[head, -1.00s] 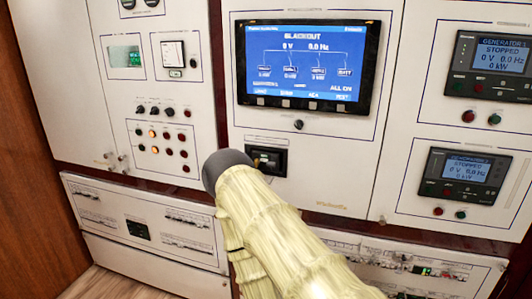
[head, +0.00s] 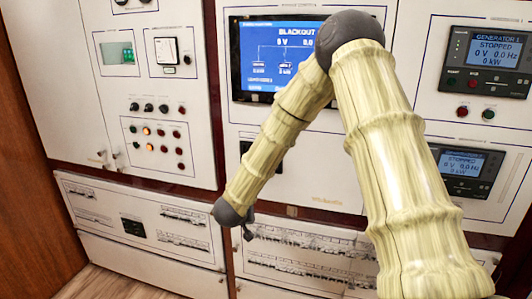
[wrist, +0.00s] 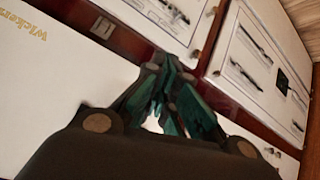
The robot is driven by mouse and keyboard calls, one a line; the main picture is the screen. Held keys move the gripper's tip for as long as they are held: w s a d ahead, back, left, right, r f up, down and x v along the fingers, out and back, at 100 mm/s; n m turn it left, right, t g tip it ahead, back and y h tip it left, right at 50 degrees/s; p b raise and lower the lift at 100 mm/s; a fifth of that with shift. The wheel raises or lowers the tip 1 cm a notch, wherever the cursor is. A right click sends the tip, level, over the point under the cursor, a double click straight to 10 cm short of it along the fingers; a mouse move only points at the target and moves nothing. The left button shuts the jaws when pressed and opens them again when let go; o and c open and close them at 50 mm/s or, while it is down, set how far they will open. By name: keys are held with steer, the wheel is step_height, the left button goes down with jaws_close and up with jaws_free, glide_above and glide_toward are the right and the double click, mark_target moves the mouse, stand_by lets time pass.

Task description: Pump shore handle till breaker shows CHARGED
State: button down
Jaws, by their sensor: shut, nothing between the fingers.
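The dark breaker (head: 279,167) is set in the white middle panel below the big screen. My forearm crosses in front of it in the head view, so its handle and any CHARGED flag are hidden. My gripper (head: 248,234) shows small and dark at the lower end of my arm, below the breaker and in front of the lower panels. In the wrist view my gripper (wrist: 168,75) has its fingers together with nothing between them. The breaker cannot be made out in the wrist view.
The big screen (head: 262,60) reads BLACKOUT, partly behind my arm. Generator displays (head: 487,50) at the right read STOPPED. A left panel (head: 150,120) holds knobs and lit buttons. Low white breaker-row panels (head: 100,215) run along the bottom. A dark red strip (wrist: 135,35) crosses the wrist view.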

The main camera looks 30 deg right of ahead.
steer(key=w+d+r+m, duration=0.1)
steer(key=d+r, duration=0.1)
steer(key=r, duration=0.7)
steer(key=w+d+r+m+g, duration=0.1)
steer(key=d+r, duration=0.2)
steer(key=r, duration=0.6)
steer(key=w+d+r+m, duration=0.1)
steer(key=d+r+m, duration=0.1)
steer(key=r, duration=0.7)
steer(key=shift+w+d, duration=0.4)
steer(key=shift+d, duration=0.05)
steer(key=shift+p+x, duration=1.15)
steer(key=shift+x, duration=3.95)
